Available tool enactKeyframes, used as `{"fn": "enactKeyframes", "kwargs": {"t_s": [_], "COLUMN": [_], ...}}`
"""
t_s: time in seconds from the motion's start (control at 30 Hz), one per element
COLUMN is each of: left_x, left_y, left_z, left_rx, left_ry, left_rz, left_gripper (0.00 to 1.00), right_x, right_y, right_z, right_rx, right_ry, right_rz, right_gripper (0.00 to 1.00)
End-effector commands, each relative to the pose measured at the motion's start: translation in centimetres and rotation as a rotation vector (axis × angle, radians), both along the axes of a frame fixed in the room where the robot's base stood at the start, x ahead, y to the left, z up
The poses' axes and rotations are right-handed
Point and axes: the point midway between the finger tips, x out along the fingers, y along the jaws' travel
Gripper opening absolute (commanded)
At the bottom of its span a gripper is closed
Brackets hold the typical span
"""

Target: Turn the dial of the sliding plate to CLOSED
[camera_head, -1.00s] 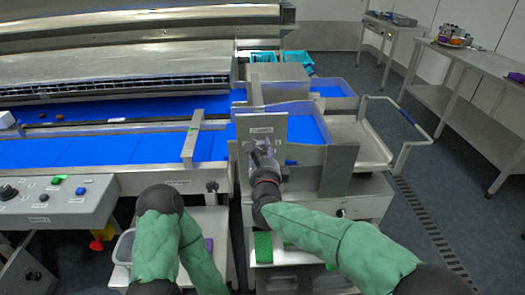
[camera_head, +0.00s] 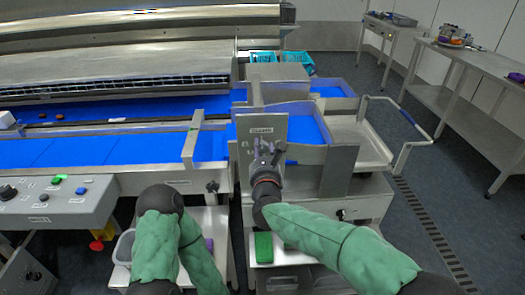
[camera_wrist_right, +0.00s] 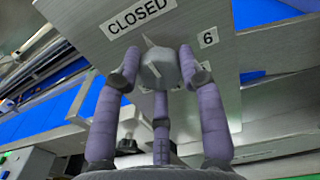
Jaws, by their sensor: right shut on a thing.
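The sliding plate (camera_head: 272,127) is an upright grey metal sheet at the front of the blue-lined chute. Its CLOSED label (camera_wrist_right: 138,17) and a label with 6 (camera_wrist_right: 208,37) show in the right wrist view. In the head view the gripper hides the dial. My left arm shows low in the head view, its gripper out of sight.
A blue conveyor (camera_head: 95,150) runs to the left, with a control panel (camera_head: 50,200) in front. A metal cart with a handle (camera_head: 415,118) stands right of the chute. A green block (camera_head: 263,247) lies on the shelf below.

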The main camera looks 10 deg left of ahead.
Motion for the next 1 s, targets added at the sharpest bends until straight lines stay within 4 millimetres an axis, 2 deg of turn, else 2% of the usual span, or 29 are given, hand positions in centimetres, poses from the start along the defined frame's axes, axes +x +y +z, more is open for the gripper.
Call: {"fn": "enactKeyframes", "kwargs": {"t_s": [0.3,0.8,0.83,0.9,1.0], "left_x": [0.00,0.00,0.00,0.00,0.00], "left_y": [0.00,0.00,0.00,0.00,0.00], "left_z": [0.00,0.00,0.00,0.00,0.00], "left_rx": [0.000,0.000,0.000,0.000,0.000], "left_ry": [0.000,0.000,0.000,0.000,0.000], "left_rz": [0.000,0.000,0.000,0.000,0.000], "left_gripper": [0.63,0.63,0.63,0.63,0.63], "right_x": [-0.02,0.02,0.02,0.02,0.03], "right_y": [0.05,-0.02,-0.02,-0.03,-0.04], "right_z": [-0.04,0.12,0.12,0.13,0.13], "right_rx": [0.101,0.118,0.118,0.118,0.117], "right_ry": [0.028,0.030,0.030,0.030,0.029], "right_rz": [0.001,-0.001,-0.001,-0.001,-0.001], "right_gripper": [0.07,0.07,0.45,0.63,0.63]}}
